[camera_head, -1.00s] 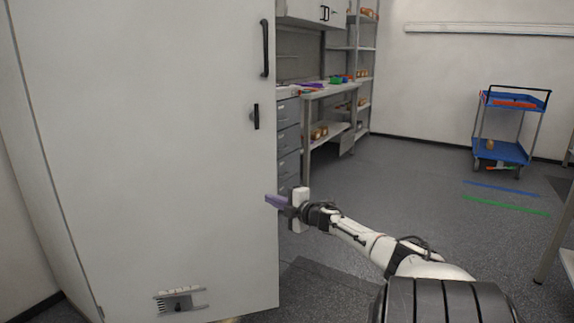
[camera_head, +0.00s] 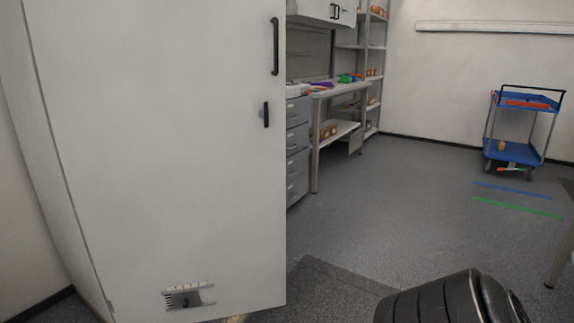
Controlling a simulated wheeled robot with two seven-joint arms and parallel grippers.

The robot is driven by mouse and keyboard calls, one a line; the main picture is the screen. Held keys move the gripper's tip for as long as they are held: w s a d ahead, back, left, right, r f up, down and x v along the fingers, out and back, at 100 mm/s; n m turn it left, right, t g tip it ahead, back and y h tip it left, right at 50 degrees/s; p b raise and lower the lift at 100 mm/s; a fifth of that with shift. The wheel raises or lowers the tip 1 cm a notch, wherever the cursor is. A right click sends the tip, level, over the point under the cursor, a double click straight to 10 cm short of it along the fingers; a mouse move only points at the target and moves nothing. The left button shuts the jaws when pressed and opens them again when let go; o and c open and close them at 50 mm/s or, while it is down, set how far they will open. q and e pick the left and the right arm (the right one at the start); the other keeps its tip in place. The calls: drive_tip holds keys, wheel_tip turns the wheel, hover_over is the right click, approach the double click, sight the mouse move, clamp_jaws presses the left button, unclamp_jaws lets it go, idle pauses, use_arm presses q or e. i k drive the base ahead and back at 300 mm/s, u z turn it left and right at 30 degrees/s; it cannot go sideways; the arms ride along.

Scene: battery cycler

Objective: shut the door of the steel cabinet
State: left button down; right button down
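The steel cabinet's white door (camera_head: 165,150) fills the left half of the head view. It carries a black handle (camera_head: 275,46) near the top of its right edge and a black latch (camera_head: 266,114) below. A vent-like fitting (camera_head: 188,297) sits near its bottom. The cabinet's side (camera_head: 40,170) shows as a strip left of the door. The door's right edge meets no visible frame, so I cannot tell how far it stands from shut. Neither gripper is in view; nothing of mine is seen touching the door.
Grey drawers (camera_head: 297,150) and a workbench (camera_head: 330,90) with small coloured items stand behind the door's right edge. Shelves (camera_head: 373,70) stand further back. A blue trolley (camera_head: 513,152) is at the far right. The grey floor (camera_head: 400,210) between is clear, with blue and green stripes.

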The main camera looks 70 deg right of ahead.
sight(176, 178)
drive_tip(key=k, duration=0.6)
drive_tip(key=z, duration=0.9)
drive_tip(key=i, duration=0.7)
drive_tip(key=z, duration=0.5)
